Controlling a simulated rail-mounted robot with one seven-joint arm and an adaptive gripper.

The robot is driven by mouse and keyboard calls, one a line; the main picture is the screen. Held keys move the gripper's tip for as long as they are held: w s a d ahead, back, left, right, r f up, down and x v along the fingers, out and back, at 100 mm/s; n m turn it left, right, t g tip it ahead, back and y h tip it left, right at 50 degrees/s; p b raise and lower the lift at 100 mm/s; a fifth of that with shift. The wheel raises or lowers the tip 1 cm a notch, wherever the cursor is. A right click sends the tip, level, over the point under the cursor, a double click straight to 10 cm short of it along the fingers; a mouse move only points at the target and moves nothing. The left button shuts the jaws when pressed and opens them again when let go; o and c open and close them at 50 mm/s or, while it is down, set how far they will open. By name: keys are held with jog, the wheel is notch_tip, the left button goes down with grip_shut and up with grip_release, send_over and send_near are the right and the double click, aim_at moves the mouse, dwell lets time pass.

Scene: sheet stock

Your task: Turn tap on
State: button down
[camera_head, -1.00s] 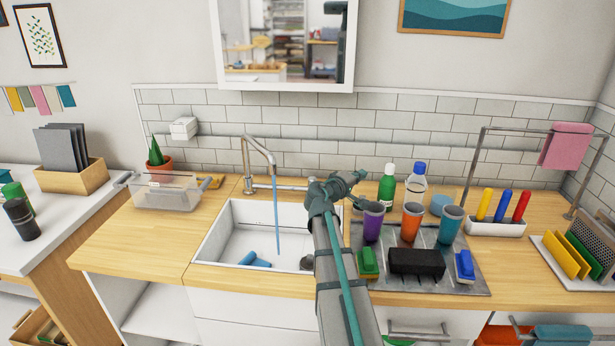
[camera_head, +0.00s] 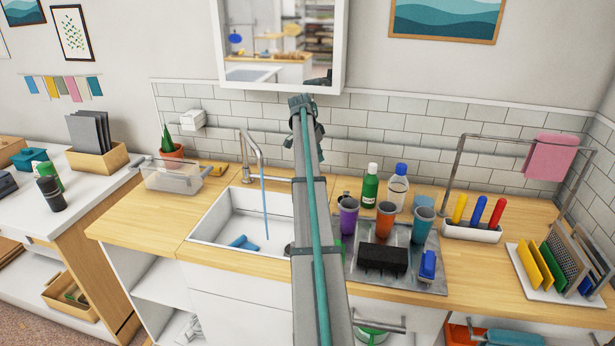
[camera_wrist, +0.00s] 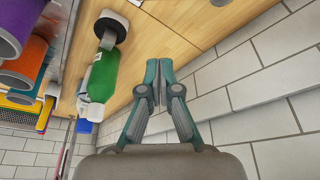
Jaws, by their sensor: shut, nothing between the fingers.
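The metal tap (camera_head: 251,152) stands at the back edge of the white sink (camera_head: 215,228), left of my arm. A blue stream of water (camera_head: 265,213) falls from its spout into the sink. A short grey bar (camera_head: 275,179) sticks out to the right at the tap's base, and my arm hides its far end. My arm reaches up in front of the wall, its end well above the counter and right of the tap. In the wrist view my gripper (camera_wrist: 153,83) is shut and empty, its teal fingertips together over the wooden counter. The tap does not show in the wrist view.
A green bottle (camera_head: 370,187), a clear blue-capped bottle (camera_head: 397,188) and cups stand right of my arm. A black block (camera_head: 382,257) lies before the cups. A clear bin (camera_head: 173,177) is left of the sink.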

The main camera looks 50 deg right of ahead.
jog(key=p+x, duration=0.3)
jog(key=x, duration=0.6)
jog(key=shift+s+d+f+p, duration=0.1)
jog(key=shift+d+f+p, duration=0.1)
jog(key=shift+p, duration=0.2)
jog(key=a+p, duration=0.1)
jog(key=w+a, duration=0.1)
jog(key=a, duration=0.1)
jog(key=shift+w+f+p, duration=0.1)
jog(key=shift+p, duration=0.25)
jog(key=shift+w+a+f, duration=0.2)
jog(key=shift+w+a, duration=0.05)
jog(key=shift+a, duration=0.05)
jog(key=shift+a, duration=0.1)
jog(key=shift+w+a+f+b, duration=0.1)
jog(key=shift+a+b, duration=0.15)
jog(key=shift+b, duration=0.1)
jog(key=shift+w+a+b, duration=0.15)
jog(key=shift+a+b, duration=0.15)
jog(key=shift+a, duration=0.1)
